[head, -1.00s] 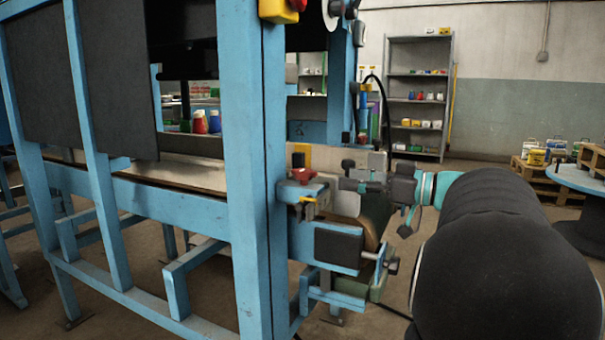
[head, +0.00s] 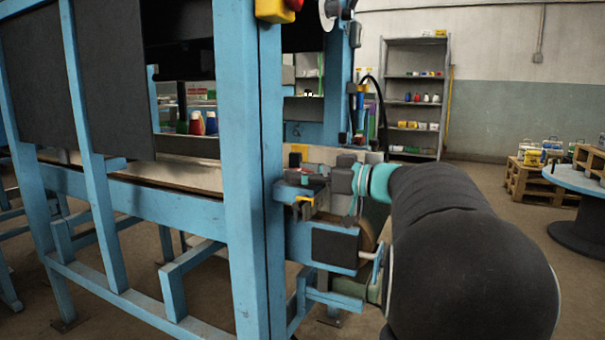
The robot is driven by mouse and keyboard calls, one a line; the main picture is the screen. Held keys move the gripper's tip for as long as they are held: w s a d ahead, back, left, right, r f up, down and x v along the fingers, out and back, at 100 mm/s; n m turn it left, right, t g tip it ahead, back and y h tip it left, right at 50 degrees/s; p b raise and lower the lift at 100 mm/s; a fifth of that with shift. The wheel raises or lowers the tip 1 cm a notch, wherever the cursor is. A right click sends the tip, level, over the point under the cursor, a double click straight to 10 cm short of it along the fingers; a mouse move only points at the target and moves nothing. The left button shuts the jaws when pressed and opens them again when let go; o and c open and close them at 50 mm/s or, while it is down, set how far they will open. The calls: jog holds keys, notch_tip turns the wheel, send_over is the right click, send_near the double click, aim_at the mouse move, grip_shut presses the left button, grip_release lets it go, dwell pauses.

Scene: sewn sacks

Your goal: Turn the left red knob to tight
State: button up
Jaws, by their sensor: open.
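A small red knob (head: 304,179) sits on a light-blue bracket (head: 290,192) at the right side of the blue machine frame, with a yellow-orange pointer-like piece (head: 304,200) below it. My gripper (head: 317,181) is open and has come in from the right, with its dark fingers at the knob. The fingers partly cover the knob, and I cannot tell whether they touch it. A second small reddish part (head: 358,139) shows farther back to the right; I cannot tell whether it is another knob.
A thick blue post (head: 244,180) stands just left of the bracket. A dark block (head: 335,247) on a blue beam lies below my gripper. Shelves (head: 413,95), pallets (head: 528,178) and a blue round table (head: 585,180) stand behind.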

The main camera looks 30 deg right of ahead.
jog(key=c, duration=1.2)
jog(key=shift+o, duration=0.2)
jog(key=shift+m+t+h, duration=0.3)
jog(key=shift+h, duration=0.1)
jog(key=m+t+h+p, duration=0.1)
jog(key=m+h+p, duration=0.1)
jog(key=h, duration=0.1)
jog(key=shift+s+a+r+m+t+h, duration=0.1)
jog(key=shift+a+r+m+t+h, duration=0.1)
jog(key=shift+m+t+h, duration=0.15)
jog(key=h, duration=0.1)
jog(key=m+h, duration=0.1)
jog(key=m+t+h, duration=0.1)
jog(key=shift+f+m+h, duration=0.25)
jog(key=shift+h, duration=0.1)
jog(key=h+b, duration=0.1)
jog(key=m+h+b, duration=0.2)
jog(key=shift+f+h, duration=0.25)
jog(key=shift+h, duration=0.15)
jog(key=shift+m+h+b, duration=0.6)
jog(key=shift+h+b, duration=0.1)
jog(key=shift+b, duration=0.1)
jog(key=m+h+b, duration=0.1)
jog(key=b, duration=0.1)
jog(key=shift+r+b, duration=0.15)
jog(key=shift+b, duration=0.25)
jog(key=shift+r+h+b, duration=0.15)
jog(key=shift+h+b, duration=0.25)
jog(key=shift+h, duration=0.1)
